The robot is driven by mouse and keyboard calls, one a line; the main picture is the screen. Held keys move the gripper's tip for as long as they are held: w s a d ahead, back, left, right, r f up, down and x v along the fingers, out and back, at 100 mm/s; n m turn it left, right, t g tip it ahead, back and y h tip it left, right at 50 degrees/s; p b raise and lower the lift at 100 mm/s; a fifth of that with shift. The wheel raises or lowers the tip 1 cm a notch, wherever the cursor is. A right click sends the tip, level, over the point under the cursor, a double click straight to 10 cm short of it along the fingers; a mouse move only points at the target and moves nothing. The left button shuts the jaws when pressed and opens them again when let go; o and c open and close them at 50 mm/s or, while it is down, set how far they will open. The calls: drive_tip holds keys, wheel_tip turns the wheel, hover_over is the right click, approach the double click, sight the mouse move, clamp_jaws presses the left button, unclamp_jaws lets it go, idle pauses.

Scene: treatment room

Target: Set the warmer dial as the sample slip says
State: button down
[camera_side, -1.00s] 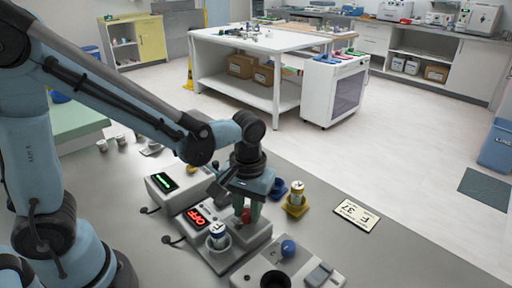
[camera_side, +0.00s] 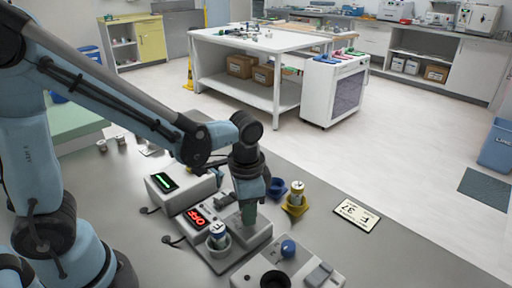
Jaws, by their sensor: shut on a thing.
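The warmer (camera_side: 222,252) is a pale unit with a red lit display (camera_side: 196,218), whose characters are too small to read surely. A small labelled vial (camera_side: 218,231) stands in its round well. My gripper (camera_side: 248,220) points down over the right part of the warmer, shut on the dial, which its fingers hide from this view. The sample slip (camera_side: 356,215) lies flat on the table to the right, with a large "F" and "37" printed on it.
Behind the warmer is a similar unit (camera_side: 180,186) with a green display. In front is a unit with a blue knob (camera_side: 288,248) and a dark well. A yellow holder (camera_side: 295,208) with a vial and a blue cup (camera_side: 277,187) stand right of my gripper.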

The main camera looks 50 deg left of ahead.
drive_tip(key=shift+m, duration=2.3)
drive_tip(key=c, duration=0.8)
unclamp_jaws()
drive_tip(key=shift+s+d+r, duration=0.1)
drive_tip(key=shift+s+r, duration=0.05)
drive_tip(key=shift+r, duration=5.9)
